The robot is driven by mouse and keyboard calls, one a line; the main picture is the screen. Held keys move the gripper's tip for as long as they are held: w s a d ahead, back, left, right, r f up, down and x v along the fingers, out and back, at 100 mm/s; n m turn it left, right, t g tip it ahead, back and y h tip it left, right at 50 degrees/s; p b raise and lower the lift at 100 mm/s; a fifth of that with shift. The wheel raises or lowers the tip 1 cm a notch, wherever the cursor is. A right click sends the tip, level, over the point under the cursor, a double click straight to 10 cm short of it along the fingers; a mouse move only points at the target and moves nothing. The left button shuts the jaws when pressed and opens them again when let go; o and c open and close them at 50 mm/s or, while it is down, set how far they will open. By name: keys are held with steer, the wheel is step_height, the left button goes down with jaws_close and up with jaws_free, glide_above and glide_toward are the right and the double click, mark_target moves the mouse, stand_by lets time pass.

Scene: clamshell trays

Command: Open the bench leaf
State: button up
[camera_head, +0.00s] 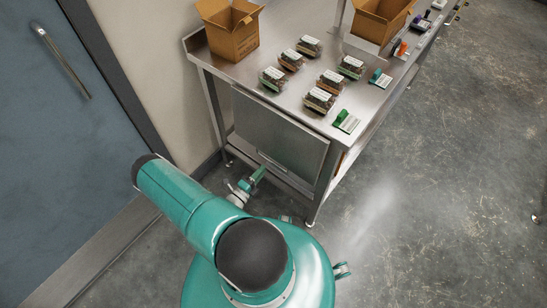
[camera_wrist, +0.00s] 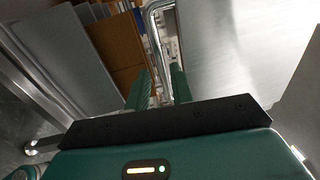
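The bench leaf (camera_head: 280,135) is a grey metal panel hanging down at the near end of the steel bench. A slim handle strip (camera_head: 272,161) shows near its lower edge. My gripper (camera_head: 262,170) is low, close to that lower edge. In the wrist view a bright panel (camera_wrist: 232,50), likely the leaf, fills the right side. A bent chrome bar (camera_wrist: 155,40) runs down towards the gap between my green fingertips (camera_wrist: 161,75). The fingers stand apart, with background showing between them. I cannot tell whether they touch the bar.
The bench top (camera_head: 275,108) holds several packed clamshell trays (camera_head: 319,99), green-and-white cards (camera_head: 346,121) and open cardboard boxes (camera_head: 230,30). A blue door (camera_head: 50,130) stands at the left. Brown boards or boxes (camera_wrist: 115,45) show in the wrist view. Floor (camera_head: 450,190) at the right is clear.

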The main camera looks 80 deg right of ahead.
mark_target(273, 157)
steer(key=x, duration=0.8)
steer(key=shift+s+d+r, duration=0.1)
steer(key=shift+d, duration=0.2)
steer(key=shift+c, duration=0.2)
jaws_close()
